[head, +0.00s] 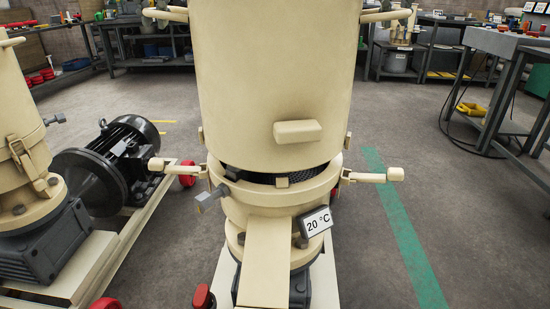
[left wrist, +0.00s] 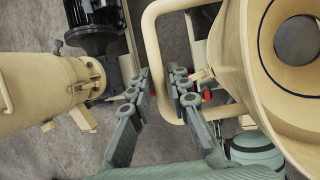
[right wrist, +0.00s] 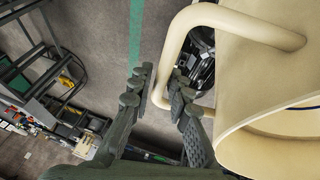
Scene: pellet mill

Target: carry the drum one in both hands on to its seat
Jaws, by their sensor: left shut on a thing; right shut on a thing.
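The drum (head: 275,70), a large cream cylinder with a small block on its front, fills the middle of the head view. It stands upright over the cream round base (head: 275,195) of the mill. A dark mesh ring (head: 262,178) shows in the gap between them; I cannot tell whether they touch. My left gripper (left wrist: 160,88) is shut on the drum's left loop handle (left wrist: 150,42). My right gripper (right wrist: 160,86) is shut on its right loop handle (right wrist: 180,38). Neither gripper shows in the head view. The drum's top is out of frame.
Swing clamps (head: 372,176) stick out from the base on both sides. A "20 °C" display (head: 317,221) and a chute (head: 266,265) are in front. A second machine (head: 22,165) with a black motor (head: 115,160) stands left.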

